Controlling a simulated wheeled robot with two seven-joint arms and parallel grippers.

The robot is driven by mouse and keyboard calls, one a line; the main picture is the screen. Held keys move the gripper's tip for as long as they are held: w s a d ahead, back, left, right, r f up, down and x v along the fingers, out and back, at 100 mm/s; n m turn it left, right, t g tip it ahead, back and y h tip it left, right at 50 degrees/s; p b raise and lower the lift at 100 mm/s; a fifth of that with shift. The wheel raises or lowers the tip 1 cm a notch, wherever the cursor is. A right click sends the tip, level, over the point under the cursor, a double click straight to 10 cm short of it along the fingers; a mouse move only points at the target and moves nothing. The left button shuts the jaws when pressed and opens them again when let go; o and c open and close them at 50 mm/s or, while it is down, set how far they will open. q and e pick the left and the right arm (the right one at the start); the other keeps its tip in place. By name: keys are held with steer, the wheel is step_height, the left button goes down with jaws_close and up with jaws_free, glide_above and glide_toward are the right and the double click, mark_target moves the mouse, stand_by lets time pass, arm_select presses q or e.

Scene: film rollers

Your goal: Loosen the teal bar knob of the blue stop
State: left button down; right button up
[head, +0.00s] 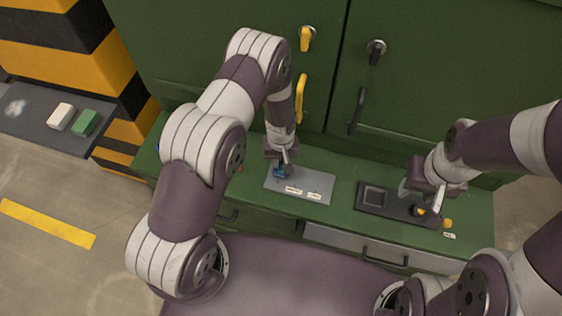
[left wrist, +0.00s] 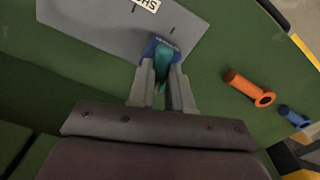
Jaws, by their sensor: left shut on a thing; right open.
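The blue stop (left wrist: 151,46) stands at the edge of a grey plate (left wrist: 95,30) on the green bench top. Its teal bar knob (left wrist: 162,62) sits between the fingers of my left gripper (left wrist: 161,80), which is shut on it. In the head view my left gripper (head: 281,169) comes down from above onto the blue stop (head: 279,173) at the left end of the grey plate (head: 318,196). The arm and fingers hide part of the stop and knob there. My right gripper (head: 430,210) is open, low over the right part of the bench by a dark panel.
The dark panel (head: 375,207) has a square recess and a yellow part (head: 447,223) beside it. In the left wrist view an orange roller (left wrist: 245,87) and a blue one (left wrist: 293,116) lie to the right. Green cabinet doors (head: 430,90) rise behind the bench.

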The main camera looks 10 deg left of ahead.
arm_select(q)
steer(key=n+b, duration=0.1)
steer(key=n, duration=0.2)
steer(key=shift+n+b, duration=0.3)
steer(key=shift+b, duration=0.1)
steer(key=n+b, duration=0.1)
steer(key=n, duration=0.2)
steer(key=shift+n, duration=0.3)
steer(key=n+b, duration=0.1)
steer(key=n, duration=0.2)
steer(key=shift+n+b, duration=0.3)
steer(key=shift+w+r+n+b, duration=0.1)
steer(key=shift+n+b, duration=0.3)
steer(key=shift+n, duration=1.4)
steer(key=c, duration=1)
jaws_free()
steer(key=shift+c, duration=0.2)
steer(key=shift+r, duration=0.1)
